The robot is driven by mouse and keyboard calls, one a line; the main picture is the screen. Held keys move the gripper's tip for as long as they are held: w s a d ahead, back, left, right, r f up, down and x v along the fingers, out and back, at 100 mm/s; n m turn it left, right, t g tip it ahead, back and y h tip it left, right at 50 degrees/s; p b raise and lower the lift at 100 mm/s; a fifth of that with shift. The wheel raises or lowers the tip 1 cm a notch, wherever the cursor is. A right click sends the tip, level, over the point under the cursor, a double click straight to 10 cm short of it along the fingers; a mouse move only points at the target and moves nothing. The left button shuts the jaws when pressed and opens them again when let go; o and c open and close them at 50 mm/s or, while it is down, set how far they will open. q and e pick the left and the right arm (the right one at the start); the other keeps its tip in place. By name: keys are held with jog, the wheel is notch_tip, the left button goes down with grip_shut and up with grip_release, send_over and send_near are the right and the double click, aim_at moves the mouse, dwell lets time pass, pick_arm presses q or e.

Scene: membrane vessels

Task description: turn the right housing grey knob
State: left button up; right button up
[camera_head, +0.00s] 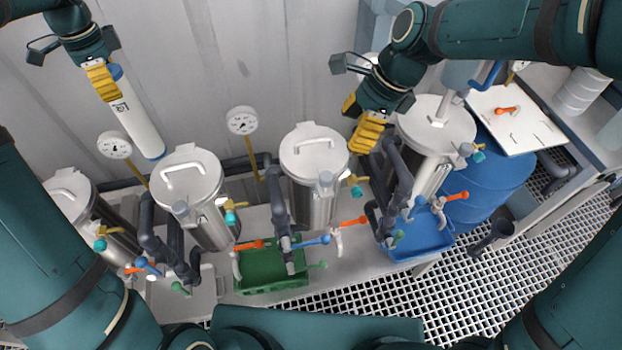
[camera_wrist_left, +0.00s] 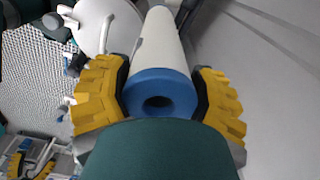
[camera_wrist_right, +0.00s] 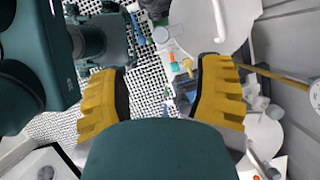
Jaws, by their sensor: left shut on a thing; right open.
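The right housing (camera_head: 424,172) is a steel cylinder with a closed white lid (camera_head: 437,122) and bar handle. A small grey knob (camera_head: 466,150) sits at the lid's front right edge. A grey knob also shows in the right wrist view (camera_wrist_right: 160,34), beside a white lid. My right gripper (camera_head: 370,132) is open and empty, above and left of the right housing, apart from the knob. My left gripper (camera_head: 108,84) is shut on a white membrane cylinder (camera_head: 138,122) with blue ends, by the back wall. Its blue end (camera_wrist_left: 158,92) fills the jaws in the left wrist view.
Several more lidded housings stand to the left, with gauges (camera_head: 242,121) behind. Grey pipes and coloured valve handles crowd their fronts. A green crate (camera_head: 270,285) and a blue tray (camera_head: 425,247) lie below. A blue barrel (camera_head: 490,185) stands right of the right housing.

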pick_arm(q)
notch_tip(320, 180, down, 6)
jog(key=b, duration=0.3)
jog(key=shift+f, duration=0.1)
pick_arm(e)
send_near(327, 176)
jog(key=r, duration=0.1)
pick_arm(q)
jog(key=shift+f, duration=0.15)
notch_tip(327, 176, down, 3)
jog(key=b, duration=0.3)
pick_arm(e)
jog(key=x, duration=1.1)
jog(key=shift+w+d+f, duration=0.1)
jog(key=shift+f, duration=0.15)
grip_shut()
